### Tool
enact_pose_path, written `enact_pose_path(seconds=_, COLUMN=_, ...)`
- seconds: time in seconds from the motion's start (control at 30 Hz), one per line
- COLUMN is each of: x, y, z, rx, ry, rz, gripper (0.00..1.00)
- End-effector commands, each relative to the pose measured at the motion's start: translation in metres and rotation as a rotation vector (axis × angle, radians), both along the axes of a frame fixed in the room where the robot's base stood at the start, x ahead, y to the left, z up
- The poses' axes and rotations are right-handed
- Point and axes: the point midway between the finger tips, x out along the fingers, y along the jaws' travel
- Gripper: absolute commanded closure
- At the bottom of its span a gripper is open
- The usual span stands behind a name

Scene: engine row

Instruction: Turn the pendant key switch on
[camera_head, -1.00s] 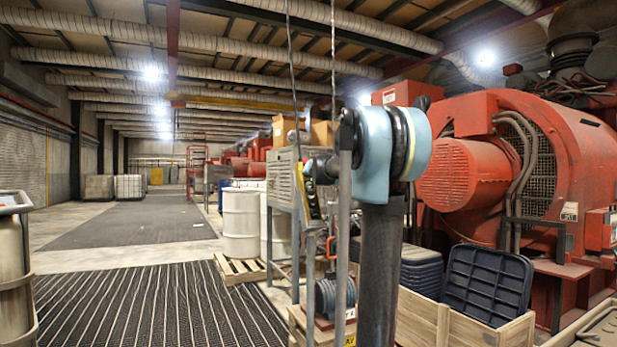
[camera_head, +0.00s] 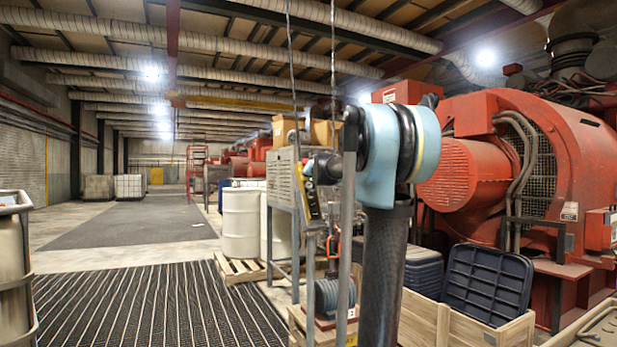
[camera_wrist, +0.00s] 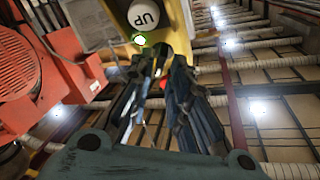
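The yellow pendant (camera_head: 312,203) hangs on a cable in the middle of the head view, left of my blue and black arm joint. In the wrist view the pendant (camera_wrist: 176,24) is close at the top, with a white round button marked UP (camera_wrist: 143,14) and a small green-ringed light spot (camera_wrist: 139,39). My gripper (camera_wrist: 164,58) reaches to the pendant's face, its dark fingertips close together just below the UP button. A small red spot shows between the fingers. The key switch is not clearly visible; the fingers may hide it. I cannot tell whether they hold anything.
A grey cabinet on a stand (camera_head: 281,177) is just behind the pendant. White drums (camera_head: 241,222) stand on a pallet to the left. Wooden crates (camera_head: 470,325) and a red engine (camera_head: 560,160) fill the right. The striped mat (camera_head: 150,305) at front left is clear.

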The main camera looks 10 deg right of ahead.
Motion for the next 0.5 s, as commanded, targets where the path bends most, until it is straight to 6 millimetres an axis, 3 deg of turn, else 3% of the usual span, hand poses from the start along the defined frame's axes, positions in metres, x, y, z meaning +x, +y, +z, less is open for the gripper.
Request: enact_pose_path(seconds=0.5, x=-0.074, y=-0.005, z=0.000, rx=0.000, ry=0.003, rz=-0.002, gripper=0.83)
